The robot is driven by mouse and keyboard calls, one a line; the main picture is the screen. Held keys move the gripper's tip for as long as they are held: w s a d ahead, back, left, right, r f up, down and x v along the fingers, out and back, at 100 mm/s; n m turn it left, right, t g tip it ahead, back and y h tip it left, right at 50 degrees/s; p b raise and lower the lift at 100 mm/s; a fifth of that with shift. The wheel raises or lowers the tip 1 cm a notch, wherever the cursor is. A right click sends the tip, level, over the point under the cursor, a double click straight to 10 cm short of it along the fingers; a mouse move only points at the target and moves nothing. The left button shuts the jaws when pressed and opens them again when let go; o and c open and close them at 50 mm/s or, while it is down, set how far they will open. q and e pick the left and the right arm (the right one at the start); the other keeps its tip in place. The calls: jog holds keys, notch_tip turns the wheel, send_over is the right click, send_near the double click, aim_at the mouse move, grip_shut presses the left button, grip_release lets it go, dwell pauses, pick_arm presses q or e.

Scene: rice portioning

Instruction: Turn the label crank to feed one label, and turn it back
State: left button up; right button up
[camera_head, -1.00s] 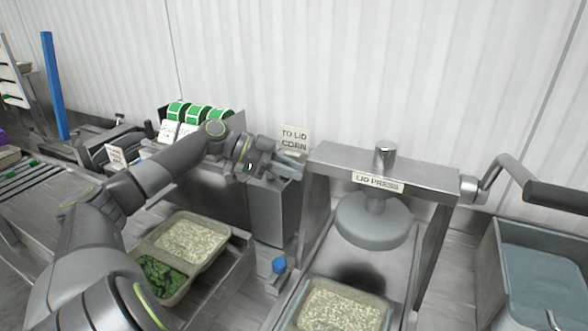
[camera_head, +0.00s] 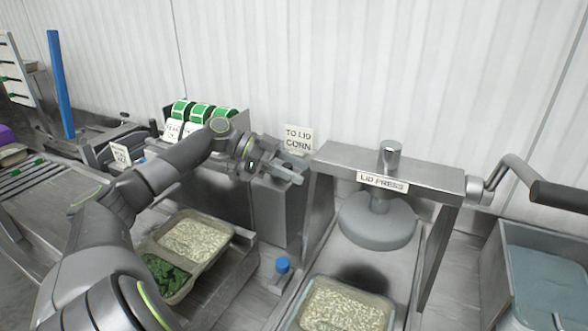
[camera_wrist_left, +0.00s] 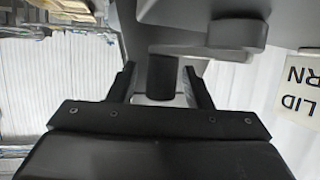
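My left gripper (camera_head: 290,172) is at the right end of the label machine, just in front of the "TO LID CORN" sign (camera_head: 298,139). In the left wrist view, its two dark fingers (camera_wrist_left: 161,88) stand apart on either side of a dark upright grip (camera_wrist_left: 162,76), which looks like the crank handle. A narrow gap shows beside the grip, so the fingers look open around it. The rest of the crank is hidden behind the gripper in the head view. Green label rolls (camera_head: 201,112) sit on top of the machine. My right gripper is not in view.
The lid press (camera_head: 385,178) stands right of the gripper, with a rice tray (camera_head: 342,307) under its front. A tray of rice and greens (camera_head: 232,231) lies below my left arm. A blue knob (camera_head: 282,265) is between them. A grey bin (camera_head: 545,280) is at right.

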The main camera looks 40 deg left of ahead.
pick_arm(q)
jog(key=shift+s+a+r, duration=0.1)
jog(key=shift+s+a, duration=0.15)
jog(key=shift+a, duration=0.2)
jog(key=b+v, duration=0.3)
jog(key=v, duration=1.3)
jog(key=shift+s+a+r, duration=0.1)
jog(key=shift+r, duration=0.05)
jog(key=shift+c, duration=0.3)
